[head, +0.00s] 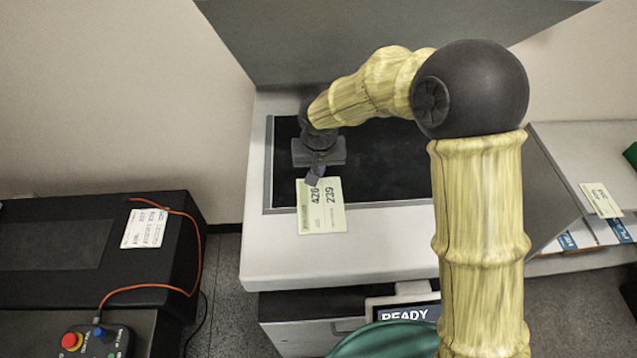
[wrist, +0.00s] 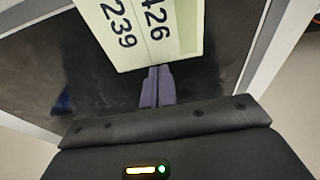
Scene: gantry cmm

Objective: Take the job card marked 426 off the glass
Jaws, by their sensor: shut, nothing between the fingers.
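The job card (head: 321,212) is a pale yellow-green sheet with 426 and 239 printed on it. It lies across the front edge of the dark glass (head: 385,170), part on the glass and part over the light frame. In the wrist view the card (wrist: 140,50) is just beyond my fingertips. My gripper (head: 313,180) is over the glass at the card's far edge, its fingers shut together with nothing between them. In the wrist view the fingertips (wrist: 158,72) meet at the card's near edge; I cannot tell whether they touch it.
A grey machine block (head: 380,35) stands behind the glass. A black unit with a paper label (head: 146,228) and an orange cable (head: 199,250) is at the left, with a control pendant (head: 95,341) in front. Another card (head: 600,200) lies at the right. A READY display (head: 402,310) is below the table front.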

